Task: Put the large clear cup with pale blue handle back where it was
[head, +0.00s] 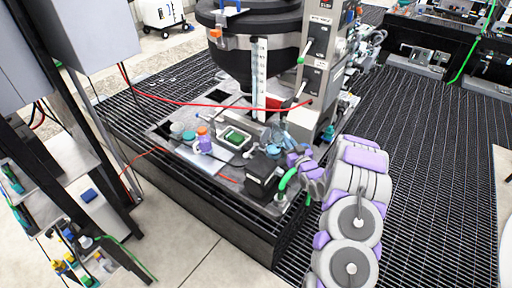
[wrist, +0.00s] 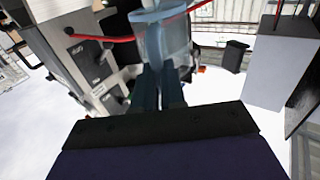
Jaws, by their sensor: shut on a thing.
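The large clear cup (wrist: 178,40) with its pale blue handle (wrist: 153,38) is at the top middle of the wrist view. My gripper (wrist: 161,70) is shut on it, with its two dark blue fingers close together at the handle. In the head view my gripper (head: 284,143) is above the near right part of the work plate. The cup there is a small, pale bluish shape (head: 269,135) just left of the gripper, hard to make out.
A grey instrument column (head: 316,75) and a large black vessel (head: 250,45) stand behind. A red hose (head: 200,106) crosses above the plate.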

